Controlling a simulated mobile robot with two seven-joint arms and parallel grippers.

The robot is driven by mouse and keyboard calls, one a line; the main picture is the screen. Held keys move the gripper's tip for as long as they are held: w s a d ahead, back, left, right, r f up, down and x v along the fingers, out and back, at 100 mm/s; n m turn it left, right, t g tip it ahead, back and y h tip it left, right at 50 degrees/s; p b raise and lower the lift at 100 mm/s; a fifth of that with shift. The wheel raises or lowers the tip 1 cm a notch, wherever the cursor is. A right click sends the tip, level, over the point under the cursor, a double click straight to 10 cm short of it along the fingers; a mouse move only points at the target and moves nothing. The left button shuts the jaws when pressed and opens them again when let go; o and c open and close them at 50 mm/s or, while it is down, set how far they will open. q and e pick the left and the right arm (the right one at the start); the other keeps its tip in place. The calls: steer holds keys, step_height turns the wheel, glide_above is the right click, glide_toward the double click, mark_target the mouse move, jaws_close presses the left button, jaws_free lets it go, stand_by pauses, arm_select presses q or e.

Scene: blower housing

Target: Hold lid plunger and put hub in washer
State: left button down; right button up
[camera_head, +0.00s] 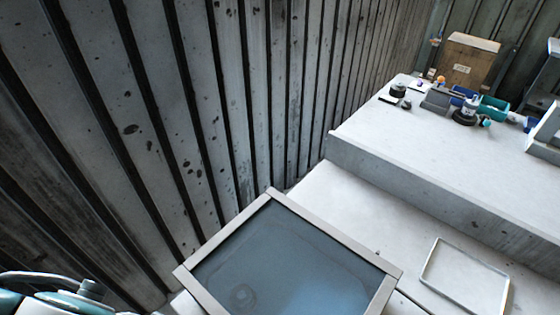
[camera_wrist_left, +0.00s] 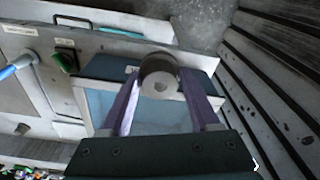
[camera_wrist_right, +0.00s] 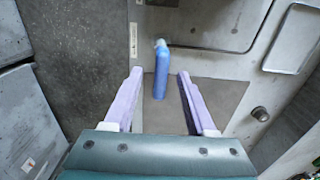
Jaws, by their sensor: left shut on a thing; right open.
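My left gripper (camera_wrist_left: 160,98) is shut on a grey cylindrical hub (camera_wrist_left: 160,75) with a small hole in its face. The hub is held in front of the washer, whose blue glass pane (camera_wrist_left: 100,102) shows behind the fingers. In the head view the washer's pane (camera_head: 290,270) sits in a pale square frame. My right gripper (camera_wrist_right: 157,95) is open and empty. A blue rod (camera_wrist_right: 161,75) with a paler tip shows between and beyond its fingers, apart from them. It also shows in the left wrist view (camera_wrist_left: 20,66). I cannot tell whether it is the lid plunger.
In the head view, a shallow square tray (camera_head: 465,275) lies at lower right. A ribbed wall (camera_head: 200,110) stands close on the left.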

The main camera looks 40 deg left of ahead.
steer(key=shift+f, duration=0.95)
jaws_close()
